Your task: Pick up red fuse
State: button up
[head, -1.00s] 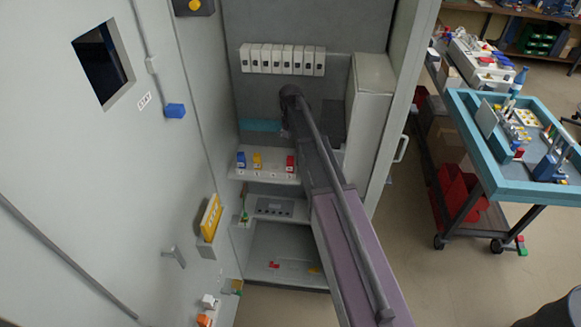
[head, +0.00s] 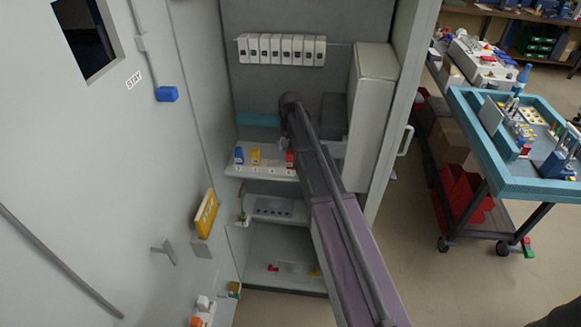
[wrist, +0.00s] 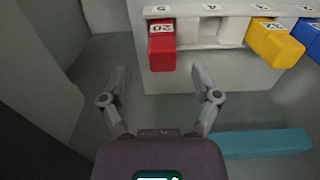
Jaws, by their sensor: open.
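The red fuse (wrist: 162,50), with a white label on its top, sits in a slot of the white shelf holder at the top of the wrist view. In the head view the red fuse (head: 290,158) stands at the right end of the shelf, partly beside my arm. My gripper (wrist: 161,80) is open and empty, its two fingers spread apart below the fuse in the wrist view.
A yellow fuse (wrist: 275,42) and a blue fuse (wrist: 308,38) sit to the right in the same holder (wrist: 210,32), past an empty slot. A teal bar (wrist: 262,144) lies at the lower right. A cabinet wall (wrist: 40,60) stands close on the left.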

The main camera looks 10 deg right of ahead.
aim_at(290, 161)
jog(key=shift+f+b, duration=0.6)
jog(key=shift+f, duration=0.35)
jog(key=shift+f, duration=0.1)
notch_tip(290, 161, down, 5)
jog(key=b, duration=0.5)
jog(key=shift+w+a, duration=0.1)
jog(key=shift+w, duration=0.05)
grip_shut()
dwell(0.4)
